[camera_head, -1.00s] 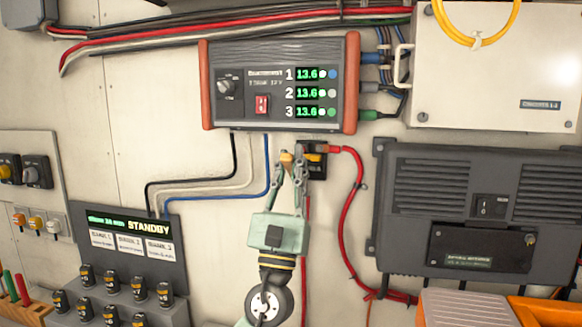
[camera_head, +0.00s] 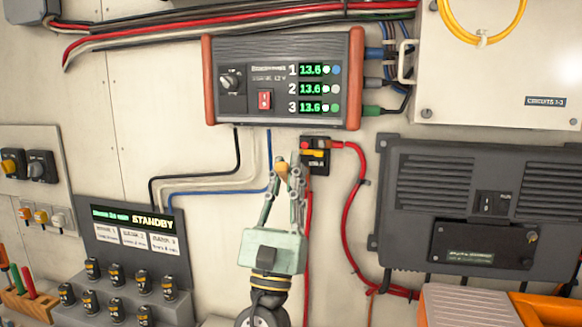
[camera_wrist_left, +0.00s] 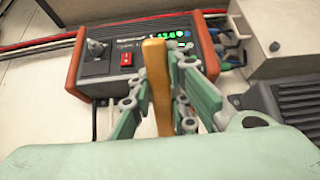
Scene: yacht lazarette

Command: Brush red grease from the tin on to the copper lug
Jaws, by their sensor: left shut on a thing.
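My left gripper (camera_head: 286,174) is in the middle of the head view, just left of and slightly below a small black terminal block (camera_head: 316,158) with a red knob and a yellow strip. It is shut on a slim orange-brown handle (camera_wrist_left: 156,85), which looks like the brush; in the wrist view the handle stands between the fingers. The brush's bristles cannot be made out. I cannot pick out the copper lug or the grease tin in either view. My right gripper is not in view.
A charger (camera_head: 283,77) with red-brown ends hangs above the gripper, its thin cables running down-left. A thick red cable (camera_head: 350,230) loops to the right, beside a black inverter box (camera_head: 460,206). A STANDBY panel (camera_head: 130,222) and several small canisters stand lower left.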

